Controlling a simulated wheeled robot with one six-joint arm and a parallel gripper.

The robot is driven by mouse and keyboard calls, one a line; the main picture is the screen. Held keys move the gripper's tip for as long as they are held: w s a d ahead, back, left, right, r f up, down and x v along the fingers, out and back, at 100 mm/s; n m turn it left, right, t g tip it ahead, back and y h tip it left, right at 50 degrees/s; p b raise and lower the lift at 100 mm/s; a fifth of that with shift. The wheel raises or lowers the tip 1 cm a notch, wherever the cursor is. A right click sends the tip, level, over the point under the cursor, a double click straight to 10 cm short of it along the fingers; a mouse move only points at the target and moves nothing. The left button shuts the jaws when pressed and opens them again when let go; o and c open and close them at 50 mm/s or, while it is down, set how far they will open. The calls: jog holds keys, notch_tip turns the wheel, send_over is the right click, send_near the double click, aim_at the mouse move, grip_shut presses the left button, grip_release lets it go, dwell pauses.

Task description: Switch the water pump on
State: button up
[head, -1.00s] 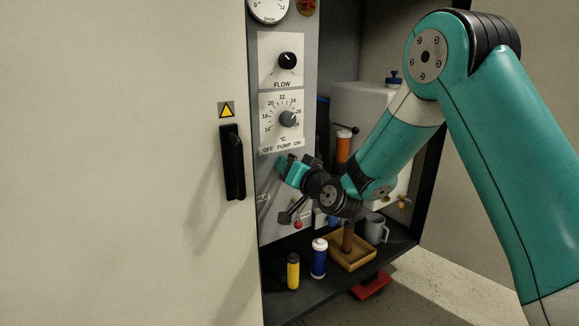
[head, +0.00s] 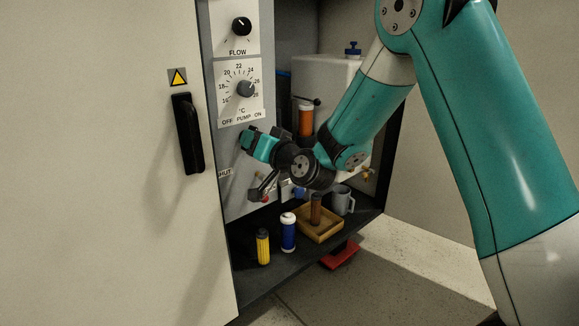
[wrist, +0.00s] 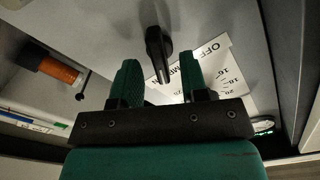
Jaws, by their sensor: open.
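The control panel's label strip (head: 242,118) reads OFF, PUMP, ON, under the temperature dial (head: 245,89). My gripper (head: 246,141) is just below this strip, close to the panel face, and hides the pump switch in the head view. In the wrist view a black switch lever (wrist: 157,44) sticks out from the panel beside the white label (wrist: 215,70), which shows the word OFF. My open gripper (wrist: 160,76) has its two teal fingers on either side of the lever's near end. I cannot tell whether either finger touches it.
A cabinet door with a black handle (head: 188,133) stands on the left. Below my gripper, the cabinet floor holds a yellow bottle (head: 263,247), a blue bottle (head: 288,233), a wooden tray (head: 322,237) and a grey mug (head: 342,200). A white tank (head: 325,85) is behind.

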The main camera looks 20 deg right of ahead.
jog(key=b+v, duration=1)
jog(key=v, duration=0.5)
